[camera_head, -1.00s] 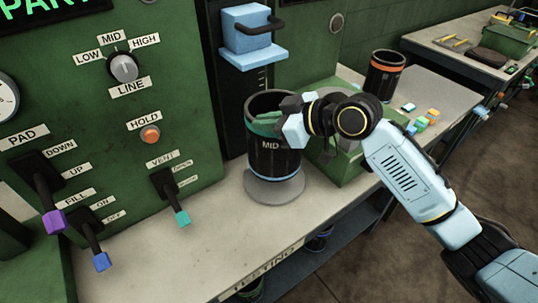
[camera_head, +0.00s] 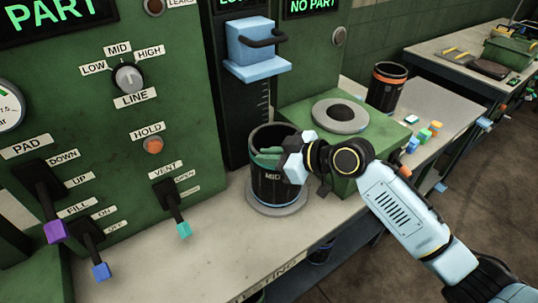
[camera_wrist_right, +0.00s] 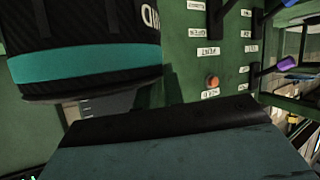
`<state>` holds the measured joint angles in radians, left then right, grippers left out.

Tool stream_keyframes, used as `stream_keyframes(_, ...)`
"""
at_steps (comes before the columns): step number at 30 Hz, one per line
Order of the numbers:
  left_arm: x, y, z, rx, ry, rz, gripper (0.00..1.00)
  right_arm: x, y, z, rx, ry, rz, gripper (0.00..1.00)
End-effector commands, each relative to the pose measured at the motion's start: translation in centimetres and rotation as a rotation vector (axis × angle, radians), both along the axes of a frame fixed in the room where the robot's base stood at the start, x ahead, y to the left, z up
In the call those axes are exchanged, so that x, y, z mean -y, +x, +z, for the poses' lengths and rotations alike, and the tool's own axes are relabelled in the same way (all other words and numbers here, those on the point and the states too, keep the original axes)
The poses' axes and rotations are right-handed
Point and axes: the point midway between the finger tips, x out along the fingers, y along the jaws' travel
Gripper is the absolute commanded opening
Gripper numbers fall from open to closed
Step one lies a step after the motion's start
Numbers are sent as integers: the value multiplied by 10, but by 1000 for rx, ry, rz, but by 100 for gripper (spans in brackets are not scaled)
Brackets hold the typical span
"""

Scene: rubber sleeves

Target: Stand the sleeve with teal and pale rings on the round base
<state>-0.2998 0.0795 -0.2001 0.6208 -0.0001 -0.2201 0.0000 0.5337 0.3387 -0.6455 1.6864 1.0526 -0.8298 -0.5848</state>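The sleeve (camera_head: 270,183) is a dark upright cylinder with a teal ring near its top and the word MID on its side. It stands at the round grey base (camera_head: 290,209), whose rim shows around its foot. Whether its bottom fully touches the base is hard to tell. My right gripper (camera_head: 283,160) is at the sleeve's upper right rim and appears shut on its wall; the fingertips are mostly hidden. In the right wrist view the sleeve (camera_wrist_right: 85,66) shows upside down at upper left, its teal band close. My left gripper is not in view.
Left is a green panel (camera_head: 100,110) with levers and knobs. Behind the base is a dark column with a blue block (camera_head: 250,50). Right is a green box with a grey ring (camera_head: 341,115).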

Motion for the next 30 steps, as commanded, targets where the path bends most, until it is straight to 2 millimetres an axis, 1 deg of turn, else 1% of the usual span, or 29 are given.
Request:
stream_keyframes(1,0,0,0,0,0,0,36,0,0,-1,-2,-3,1,16)
stream_keyframes(4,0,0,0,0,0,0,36,0,0,-1,-2,-3,1,29)
stream_keyframes(5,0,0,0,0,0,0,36,0,0,-1,-2,-2,-1,30)
stream_keyframes(12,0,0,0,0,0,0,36,0,0,0,-2,-2,-1,30)
stream_keyframes(15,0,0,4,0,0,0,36,0,0,4,-2,-1,-1,30)
stream_keyframes(20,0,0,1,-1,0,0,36,21,-10,11,0,-6,-2,30)
stream_keyframes(27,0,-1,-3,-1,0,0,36,63,-35,33,1,-6,-2,30)
stream_keyframes(30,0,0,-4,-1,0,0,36,76,-44,40,0,-5,-1,30)
